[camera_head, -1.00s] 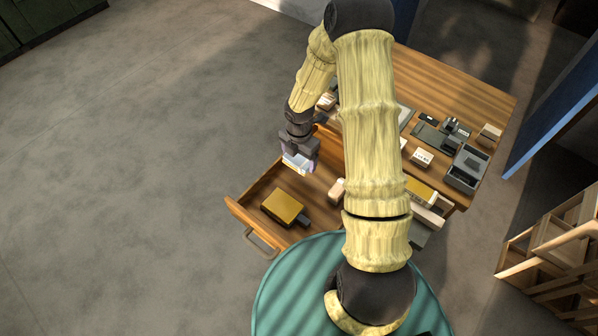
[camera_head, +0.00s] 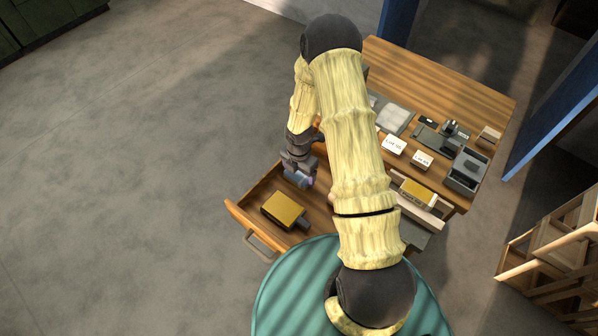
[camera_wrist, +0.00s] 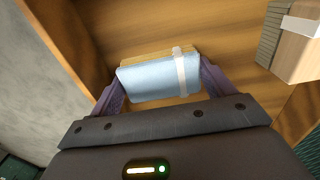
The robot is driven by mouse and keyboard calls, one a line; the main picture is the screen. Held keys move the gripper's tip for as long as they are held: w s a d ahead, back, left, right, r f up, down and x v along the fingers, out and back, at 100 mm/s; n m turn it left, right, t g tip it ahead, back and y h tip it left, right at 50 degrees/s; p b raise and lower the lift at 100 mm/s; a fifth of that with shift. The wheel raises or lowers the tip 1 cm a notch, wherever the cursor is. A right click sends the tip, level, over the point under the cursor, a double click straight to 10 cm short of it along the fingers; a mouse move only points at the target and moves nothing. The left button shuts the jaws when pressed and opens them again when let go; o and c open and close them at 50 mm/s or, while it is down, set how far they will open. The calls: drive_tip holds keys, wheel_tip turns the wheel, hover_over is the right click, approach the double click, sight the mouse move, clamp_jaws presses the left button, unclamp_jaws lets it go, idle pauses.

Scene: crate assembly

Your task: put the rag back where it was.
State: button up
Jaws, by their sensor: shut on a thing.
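The rag (camera_wrist: 150,82) is a folded light-blue cloth with a pale band around it near its right end. My gripper (camera_wrist: 160,86) is shut on it, with one finger at each end. A tan strip shows along the rag's far edge; I cannot tell what it is. In the head view my gripper (camera_head: 299,180) points down over the back part of the open wooden drawer (camera_head: 237,213), and the rag is a small bluish patch at its tips. I cannot tell whether the rag touches the drawer floor.
A yellow-topped dark block (camera_head: 284,209) lies in the drawer, in front of my gripper. A wooden block with grey bristles (camera_wrist: 292,42) stands right of the rag. The tabletop (camera_head: 440,85) carries white labelled boxes (camera_head: 393,145) and a dark bin (camera_head: 466,172).

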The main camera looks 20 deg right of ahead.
sight(299, 173)
drive_tip(key=o, duration=0.6)
drive_tip(key=shift+f, duration=0.1)
wheel_tip(299, 173, up, 12)
idle(0.4)
drive_tip(key=shift+r, duration=0.2)
